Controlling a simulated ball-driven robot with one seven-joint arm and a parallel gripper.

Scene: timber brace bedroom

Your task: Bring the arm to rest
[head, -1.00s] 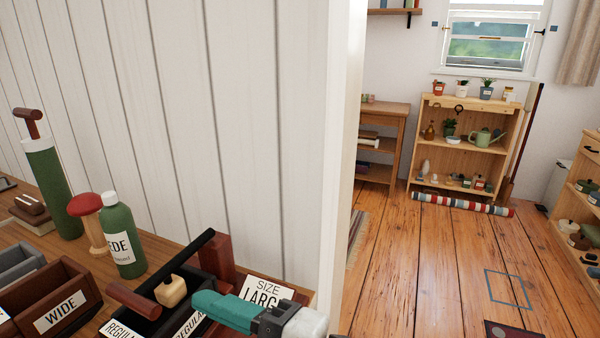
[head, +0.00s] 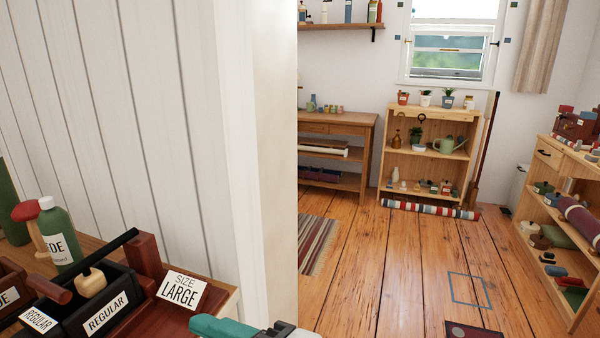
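My gripper (head: 208,325) shows at the bottom edge of the head view, its teal finger part pointing left. Most of it and the arm behind it are cut off by the frame. I cannot tell whether the fingers are apart, and nothing held is visible. It is in front of the dark red tray (head: 165,322) by the sign "SIZE LARGE" (head: 181,291). I cannot tell whether it touches anything.
A black box labelled "REGULAR" (head: 107,314) and a green bottle (head: 62,238) stand on the bench at left. A white wall end (head: 262,160) rises beside it. Wooden floor (head: 400,270) lies open at right, before a shelf (head: 425,165).

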